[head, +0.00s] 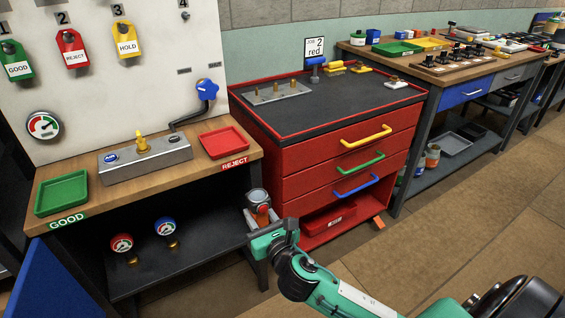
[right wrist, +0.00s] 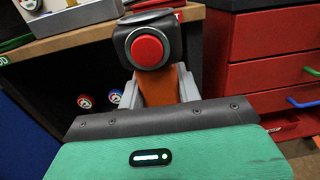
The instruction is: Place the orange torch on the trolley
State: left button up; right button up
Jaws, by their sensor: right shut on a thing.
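The orange torch, with a dark head and a red round face, is in my right gripper (right wrist: 160,92). Its head (right wrist: 150,48) points up between the two grey fingers, which are shut on its orange body. In the head view the torch (head: 259,198) and my right gripper (head: 261,217) are in front of the gap between the wooden bench and the trolley. The red trolley (head: 345,160) has a dark top (head: 335,108) and stands to the right of and behind the gripper; it also shows in the right wrist view (right wrist: 265,62). The left gripper is not in view.
On the trolley top are a grey plate with brass pegs (head: 278,92), a blue-handled tool (head: 315,68) and yellow items (head: 336,68) along the back. Its front middle is clear. The wooden bench (head: 85,205) with green and red trays (head: 224,142) stands left.

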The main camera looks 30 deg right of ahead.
aim_at(338, 104)
jog(key=i+l+z, duration=0.1)
jog(key=l, duration=0.3)
jog(key=i+l, duration=0.1)
jog(key=l, duration=0.25)
jog(key=i+l+z, duration=0.15)
jog(key=l, duration=0.65)
jog(key=i+z, duration=0.05)
